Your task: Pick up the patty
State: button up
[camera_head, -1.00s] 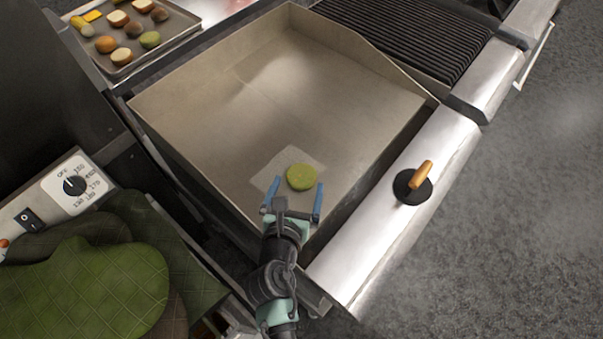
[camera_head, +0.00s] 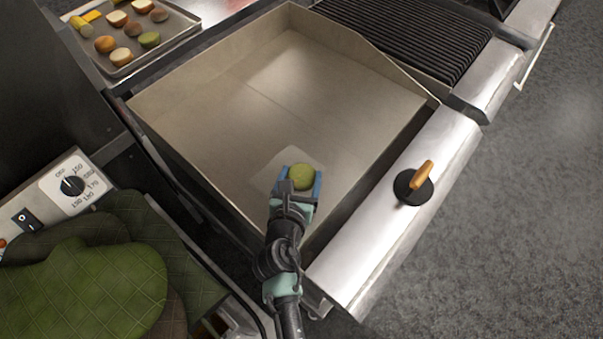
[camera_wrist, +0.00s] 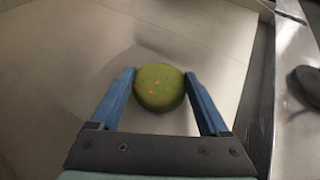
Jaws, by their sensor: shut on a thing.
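The patty is a round green disc (camera_head: 302,176) with small orange specks, over the near part of the griddle (camera_head: 330,125). My gripper (camera_head: 302,181) is shut on it, with one blue finger on each side. In the wrist view the patty (camera_wrist: 159,88) sits between the tips of my gripper (camera_wrist: 160,80). I cannot tell whether the patty touches the griddle surface or is slightly raised. The griddle's raised walls stand around it.
A tray (camera_head: 178,36) with several food pieces lies at the upper left. A ribbed grill (camera_head: 410,40) is at the upper right. A knob with a wooden handle (camera_head: 421,176) is on the steel front. Green oven mitts (camera_head: 90,285) lie at the lower left. Most of the griddle is bare.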

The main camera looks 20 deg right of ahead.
aim_at(300, 177)
jog(key=shift+c, duration=0.7)
notch_tip(300, 177, up, 10)
jog(key=p, duration=0.3)
jog(key=shift+a, duration=0.1)
